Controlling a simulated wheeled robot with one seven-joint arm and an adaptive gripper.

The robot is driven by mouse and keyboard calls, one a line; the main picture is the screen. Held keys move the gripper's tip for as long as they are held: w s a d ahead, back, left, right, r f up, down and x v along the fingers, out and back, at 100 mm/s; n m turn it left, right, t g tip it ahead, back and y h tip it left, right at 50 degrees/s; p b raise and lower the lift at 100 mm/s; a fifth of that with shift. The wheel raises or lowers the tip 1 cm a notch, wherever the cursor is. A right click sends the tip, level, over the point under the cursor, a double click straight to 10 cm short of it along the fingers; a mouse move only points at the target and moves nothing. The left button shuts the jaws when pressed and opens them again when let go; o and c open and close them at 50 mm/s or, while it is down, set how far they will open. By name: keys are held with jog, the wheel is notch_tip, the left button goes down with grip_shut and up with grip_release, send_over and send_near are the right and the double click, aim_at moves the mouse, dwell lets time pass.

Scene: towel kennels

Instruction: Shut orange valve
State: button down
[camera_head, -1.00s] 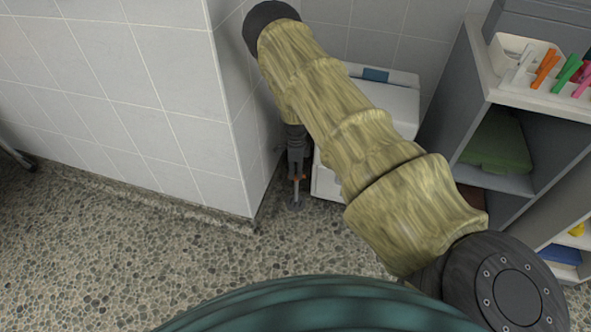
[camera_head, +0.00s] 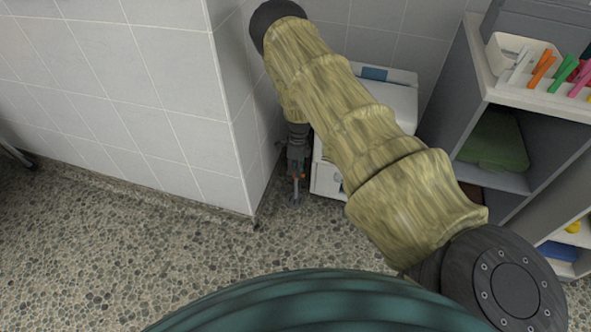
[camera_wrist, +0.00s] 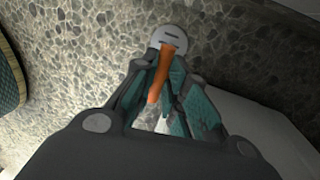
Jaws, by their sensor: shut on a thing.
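The orange valve handle (camera_wrist: 163,78) shows in the wrist view between my gripper's fingers, as a slim bar pointing toward the camera. A round grey plate or cap (camera_wrist: 170,38) shows just beyond it. My gripper (camera_wrist: 163,72) is shut on the handle, a finger on each side. In the head view my gripper (camera_head: 297,172) is low by the wall corner, pointing down. A small bit of orange shows at its tip, above a thin grey stem with a round foot (camera_head: 295,200) on the floor. The valve's body is mostly hidden.
A tiled wall corner (camera_head: 240,160) stands close left of my gripper. A white box-like unit (camera_head: 392,92) is close on the right, behind my arm. Pebbled floor (camera_head: 150,270) is clear at front left.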

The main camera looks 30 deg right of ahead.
jog(key=c, duration=1.5)
grip_release()
jog(key=shift+o, duration=0.2)
jog(key=shift+r, duration=0.1)
notch_tip(320, 180, up, 12)
jog(key=w+d, duration=0.1)
jog(key=shift+w+d+f, duration=0.2)
jog(key=shift+w+d, duration=0.1)
jog(key=shift+d, duration=0.1)
